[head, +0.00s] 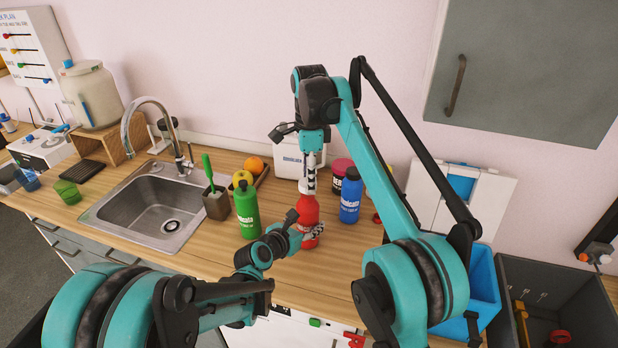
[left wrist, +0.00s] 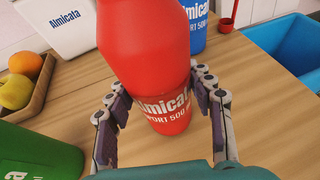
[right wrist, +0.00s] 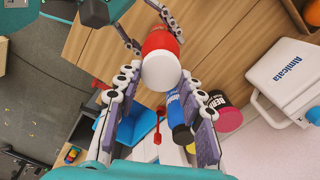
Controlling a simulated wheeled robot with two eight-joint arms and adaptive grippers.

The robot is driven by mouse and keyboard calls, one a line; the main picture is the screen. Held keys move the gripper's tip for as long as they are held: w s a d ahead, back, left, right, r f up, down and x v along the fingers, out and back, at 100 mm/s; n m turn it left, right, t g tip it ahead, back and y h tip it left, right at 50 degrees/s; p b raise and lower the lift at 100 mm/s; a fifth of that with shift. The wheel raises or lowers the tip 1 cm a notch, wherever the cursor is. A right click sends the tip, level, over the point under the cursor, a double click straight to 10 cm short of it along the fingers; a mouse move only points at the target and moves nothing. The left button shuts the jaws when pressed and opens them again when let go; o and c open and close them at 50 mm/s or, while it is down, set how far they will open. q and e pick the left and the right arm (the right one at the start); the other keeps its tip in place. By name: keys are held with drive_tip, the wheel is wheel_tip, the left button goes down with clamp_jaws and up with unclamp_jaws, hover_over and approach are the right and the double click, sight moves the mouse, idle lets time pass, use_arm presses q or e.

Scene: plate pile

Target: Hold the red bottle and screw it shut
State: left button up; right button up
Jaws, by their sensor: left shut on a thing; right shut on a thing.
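The red bottle (head: 307,214) stands upright on the wooden counter, right of the green bottle. My left gripper (head: 306,232) is shut on its lower body; the left wrist view shows a finger on each side of the red bottle (left wrist: 150,55). My right gripper (head: 310,176) points down from above and is shut on the white cap (right wrist: 161,71) at the bottle's top. The right wrist view shows the cap between the fingertips, in line with the red bottle (right wrist: 160,40). How tightly the cap sits cannot be seen.
A green bottle (head: 246,210) stands close on the left, and a blue bottle (head: 350,196) and a pink-lidded jar (head: 341,172) on the right. A white box (head: 290,163) is behind. The sink (head: 155,208) is left; a blue bin (head: 482,286) is right.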

drive_tip(key=shift+f, duration=0.2)
idle(0.4)
drive_tip(key=shift+f, duration=0.9)
drive_tip(key=shift+f, duration=0.55)
drive_tip(key=m, duration=0.8)
drive_tip(key=shift+s, duration=0.15)
drive_tip(key=m, duration=0.5)
drive_tip(key=shift+s+a+m, duration=0.1)
drive_tip(key=shift+m, duration=0.3)
